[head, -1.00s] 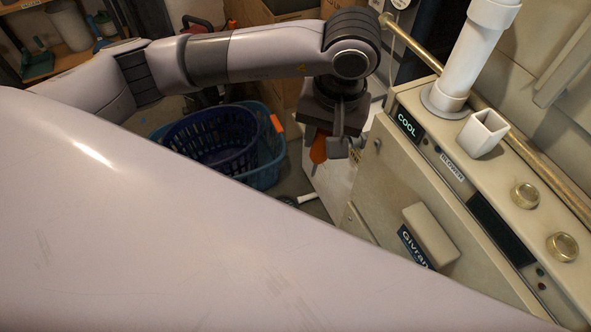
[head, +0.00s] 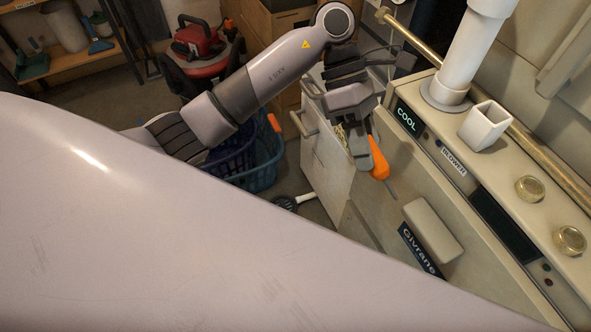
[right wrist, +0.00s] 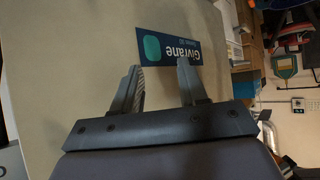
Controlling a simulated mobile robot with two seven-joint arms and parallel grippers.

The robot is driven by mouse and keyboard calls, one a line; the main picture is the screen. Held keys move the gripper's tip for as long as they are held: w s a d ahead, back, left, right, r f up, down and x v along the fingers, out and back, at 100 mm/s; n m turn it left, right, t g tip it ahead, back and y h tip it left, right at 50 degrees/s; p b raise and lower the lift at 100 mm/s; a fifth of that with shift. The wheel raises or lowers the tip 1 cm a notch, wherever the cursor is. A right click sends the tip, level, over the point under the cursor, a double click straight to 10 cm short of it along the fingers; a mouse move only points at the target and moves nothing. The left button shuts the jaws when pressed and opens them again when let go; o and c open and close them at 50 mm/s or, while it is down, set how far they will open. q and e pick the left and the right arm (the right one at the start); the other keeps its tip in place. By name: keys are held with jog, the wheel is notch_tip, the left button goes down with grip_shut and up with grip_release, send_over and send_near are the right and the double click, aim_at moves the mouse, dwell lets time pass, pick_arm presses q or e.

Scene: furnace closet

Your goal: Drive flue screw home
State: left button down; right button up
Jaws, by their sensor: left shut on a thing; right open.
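My left gripper (head: 366,150) is shut on an orange-handled screwdriver (head: 379,163) in the head view. The screwdriver's thin shaft points down and to the right, in front of the furnace's beige front and apart from the flue. The white flue pipe (head: 468,55) stands on the furnace top (head: 508,163) with a round collar (head: 445,94) at its base. I cannot make out the flue screw. My right gripper (right wrist: 160,68) is open and empty in the right wrist view, facing a beige panel with a blue Givrane label (right wrist: 168,46).
A square white socket (head: 485,126) and two brass knobs (head: 529,189) stand on the furnace top. A brass pipe (head: 545,155) runs behind them. A blue basket (head: 262,160) sits on the floor. My own pale arm link fills the lower left of the head view.

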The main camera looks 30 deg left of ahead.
pick_arm(q)
jog(key=shift+a+f+n+t+h, duration=0.2)
jog(key=shift+f+n+t+h, duration=0.1)
jog(key=shift+n+h, duration=0.2)
jog(key=shift+a+f+n+t+h, duration=0.2)
jog(key=shift+n+t+h, duration=0.15)
jog(key=shift+n, duration=0.25)
jog(key=s+a+f+n+t+h+b, duration=0.1)
jog(key=a+f+n+t+h, duration=0.1)
jog(key=a+f+n+t, duration=0.9)
jog(key=f+n+t, duration=0.1)
jog(key=t, duration=0.2)
jog(key=shift+a+f+b, duration=0.25)
jog(key=shift+b, duration=0.1)
jog(key=shift+h, duration=0.25)
jog(key=w+d, duration=0.5)
jog(key=w, duration=0.1)
jog(key=shift+w, duration=0.3)
jog(key=shift+d, duration=0.15)
